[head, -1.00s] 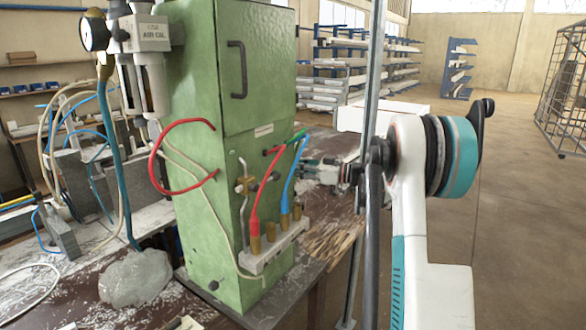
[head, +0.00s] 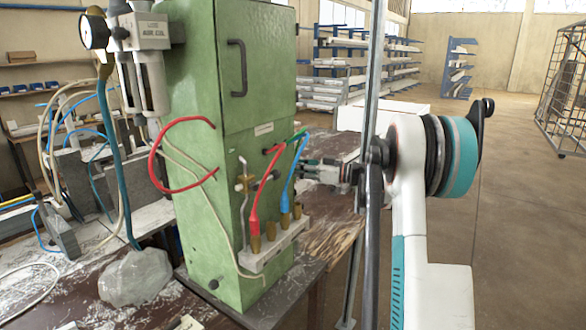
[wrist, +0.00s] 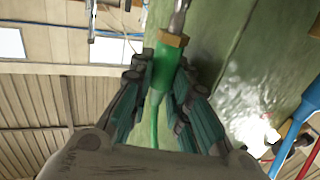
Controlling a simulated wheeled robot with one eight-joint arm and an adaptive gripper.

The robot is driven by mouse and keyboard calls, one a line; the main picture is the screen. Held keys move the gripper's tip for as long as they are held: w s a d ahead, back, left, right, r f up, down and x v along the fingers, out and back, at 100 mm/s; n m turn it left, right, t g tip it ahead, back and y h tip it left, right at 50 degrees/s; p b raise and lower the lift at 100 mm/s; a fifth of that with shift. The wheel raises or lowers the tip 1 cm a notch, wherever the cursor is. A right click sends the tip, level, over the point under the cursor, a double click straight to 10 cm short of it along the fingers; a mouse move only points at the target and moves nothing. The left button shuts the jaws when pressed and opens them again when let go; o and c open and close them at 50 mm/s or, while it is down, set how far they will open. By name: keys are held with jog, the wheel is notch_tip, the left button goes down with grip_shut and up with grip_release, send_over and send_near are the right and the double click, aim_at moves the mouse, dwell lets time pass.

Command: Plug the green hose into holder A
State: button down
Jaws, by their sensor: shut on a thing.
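My gripper (head: 304,170) is at the right side of the green cabinet, behind the upright blue hose in the head view. In the wrist view its fingers (wrist: 158,82) are shut on the end of the green hose (wrist: 160,72), with a brass collar (wrist: 172,38) and a metal tip pointing away from the palm. In the head view a stretch of green hose (head: 297,135) shows above the gripper; the held end is not clear there. A pale holder block (head: 256,262) carries several brass sockets on the cabinet's front. I cannot read which one is holder A.
A red hose (head: 254,205) and a blue hose (head: 287,190) stand in sockets of the block, close to the gripper. A brass valve with a bent pipe (head: 243,185) is left of them. The green cabinet (head: 195,100) is beside the gripper. Open floor lies right.

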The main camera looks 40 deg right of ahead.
jog(key=shift+f+b, duration=1.15)
jog(key=shift+f, duration=0.55)
dwell(2.1)
jog(key=c, duration=1.4)
grip_release()
jog(key=shift+c, duration=0.2)
jog(key=shift+s+d, duration=0.1)
jog(key=v, duration=0.8)
jog(key=shift+s+d, duration=0.2)
jog(key=shift+s, duration=0.1)
